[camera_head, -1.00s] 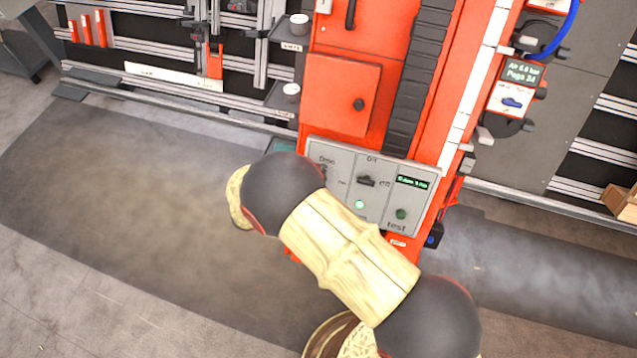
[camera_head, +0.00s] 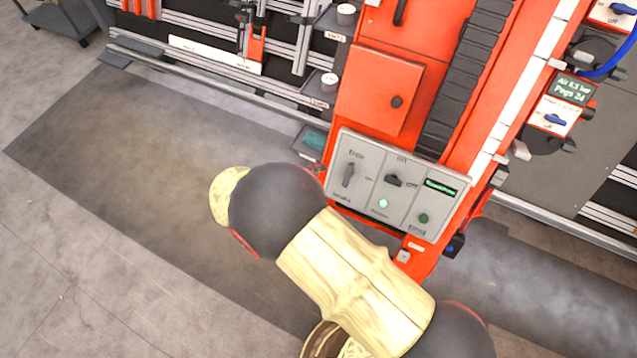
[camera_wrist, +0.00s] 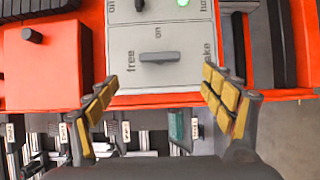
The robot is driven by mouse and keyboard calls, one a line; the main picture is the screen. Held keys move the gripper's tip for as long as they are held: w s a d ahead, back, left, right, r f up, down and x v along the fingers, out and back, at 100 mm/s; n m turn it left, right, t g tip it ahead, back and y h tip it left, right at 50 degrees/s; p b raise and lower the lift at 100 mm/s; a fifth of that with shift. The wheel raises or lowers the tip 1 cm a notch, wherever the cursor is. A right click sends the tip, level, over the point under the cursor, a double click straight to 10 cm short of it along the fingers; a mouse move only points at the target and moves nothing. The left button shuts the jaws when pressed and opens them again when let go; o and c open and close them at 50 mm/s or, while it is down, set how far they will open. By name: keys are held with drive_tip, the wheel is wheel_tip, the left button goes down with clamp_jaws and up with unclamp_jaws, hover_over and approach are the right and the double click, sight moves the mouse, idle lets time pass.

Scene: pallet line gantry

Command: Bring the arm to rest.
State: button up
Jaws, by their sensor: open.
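My arm crosses the lower middle of the head view, in front of the orange machine column (camera_head: 385,85). My gripper is hidden in the head view. In the wrist view my gripper (camera_wrist: 160,100) shows two fingers with yellow pads, wide apart and with nothing between them. Beyond the fingertips is the grey control panel (camera_head: 395,185), which also shows in the wrist view (camera_wrist: 185,80). Its dark selector knob (camera_head: 348,174) lies between the fingers in the wrist view (camera_wrist: 160,57), apart from both. I cannot tell the exact distance.
An orange box with a black knob (camera_head: 380,90) juts from the column above the panel. Small shelves with white cups (camera_head: 330,80) stand left of it. A blue hose (camera_head: 608,66) hangs at the right. Dark floor matting (camera_head: 150,165) on the left is clear.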

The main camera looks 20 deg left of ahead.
idle(0.4)
drive_tip(key=s+d+n+g, duration=0.2)
drive_tip(key=s+d+g, duration=0.4)
drive_tip(key=s+d, duration=0.2)
drive_tip(key=s+d+r+m+y, duration=0.2)
drive_tip(key=d+r+m, duration=0.5)
drive_tip(key=d+r, duration=0.8)
drive_tip(key=s+d+r+m+t+y+p, duration=0.1)
drive_tip(key=d+r+m+y, duration=0.4)
drive_tip(key=d+r, duration=1)
wheel_tip(320, 180, up, 2)
drive_tip(key=s+m, duration=0.1)
drive_tip(key=m, duration=0.2)
drive_tip(key=shift+r+m+y, duration=0.25)
drive_tip(key=shift+m+y, duration=0.05)
drive_tip(key=shift+d, duration=0.1)
drive_tip(key=shift+c, duration=0.5)
